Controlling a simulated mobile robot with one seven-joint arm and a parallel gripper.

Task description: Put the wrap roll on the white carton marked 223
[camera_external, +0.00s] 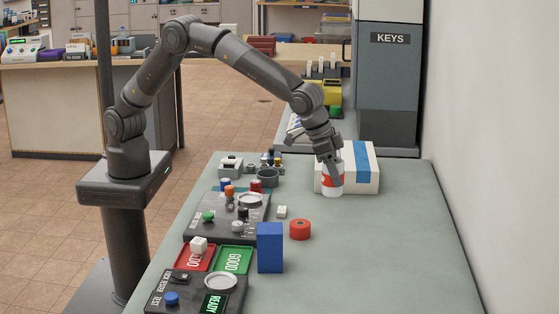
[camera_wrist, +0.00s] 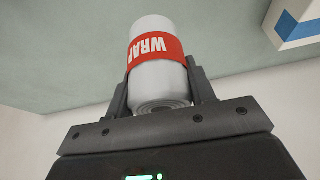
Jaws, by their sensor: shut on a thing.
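The wrap roll (camera_external: 333,184) is a white cylinder with a red band. My gripper (camera_external: 331,166) is shut on it, and the roll is upright in the external view. In the wrist view the roll (camera_wrist: 160,78), its band lettered WRAP, sits between both fingers of my gripper (camera_wrist: 160,92). A white carton (camera_external: 360,172) with a blue stripe is right behind the roll in the external view, partly hidden by it. The carton's corner (camera_wrist: 292,20) shows at the top right of the wrist view, apart from the roll. I cannot read a number on it. Whether the roll touches the table is unclear.
A blue block (camera_external: 270,248) and a red ring (camera_external: 300,229) stand on the table in front. Dark test panels (camera_external: 200,292) and red and green trays (camera_external: 233,260) lie at the left. The right side of the table (camera_external: 400,250) is clear. A wall borders it.

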